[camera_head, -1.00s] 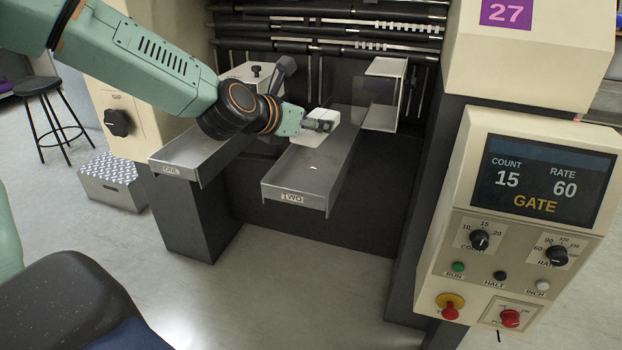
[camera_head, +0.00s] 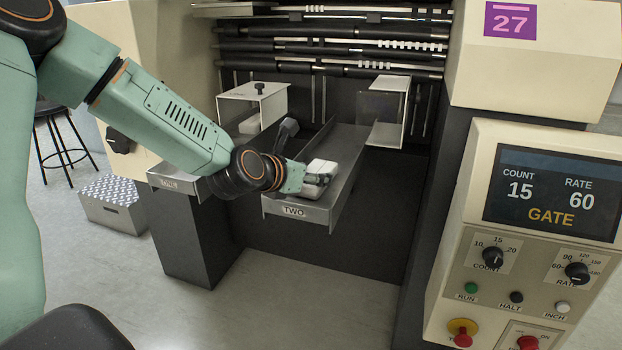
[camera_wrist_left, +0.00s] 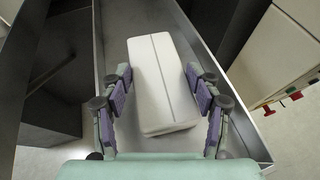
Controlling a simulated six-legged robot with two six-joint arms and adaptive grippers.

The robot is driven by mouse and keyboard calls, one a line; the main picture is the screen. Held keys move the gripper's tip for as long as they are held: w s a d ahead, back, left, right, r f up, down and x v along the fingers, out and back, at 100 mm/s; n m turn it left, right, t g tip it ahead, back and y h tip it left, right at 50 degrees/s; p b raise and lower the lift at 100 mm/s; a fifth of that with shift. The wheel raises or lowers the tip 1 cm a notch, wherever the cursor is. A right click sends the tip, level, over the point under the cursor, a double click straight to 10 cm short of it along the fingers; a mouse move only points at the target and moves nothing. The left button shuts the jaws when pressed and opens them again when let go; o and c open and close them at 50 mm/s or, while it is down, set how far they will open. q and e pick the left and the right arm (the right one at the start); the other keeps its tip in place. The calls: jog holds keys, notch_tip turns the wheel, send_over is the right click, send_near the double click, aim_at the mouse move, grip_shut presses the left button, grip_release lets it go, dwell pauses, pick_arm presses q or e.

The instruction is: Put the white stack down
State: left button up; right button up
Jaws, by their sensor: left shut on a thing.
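The white stack (camera_head: 322,167) is a pale block at tray TWO (camera_head: 347,182), towards its front end. In the left wrist view the stack (camera_wrist_left: 160,82) lies lengthwise between the tray's side walls, with a thin line along its top. My left gripper (camera_head: 316,178) is shut on the stack. In the wrist view its purple-padded fingers (camera_wrist_left: 159,88) stand on both sides of it. The stack is low over or on the tray floor; I cannot tell if it touches. My right gripper is not in view.
The other tray (camera_head: 172,180) stands left, partly behind my left arm. A pale block (camera_head: 250,123) sits under a bracket behind. Rollers (camera_head: 330,50) cross the back. The control panel (camera_head: 545,230) stands at right. A stool (camera_head: 62,145) and step (camera_head: 112,203) are at left.

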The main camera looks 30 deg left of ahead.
pick_arm(q)
jog(key=shift+w+f, duration=0.1)
jog(key=o, duration=1.3)
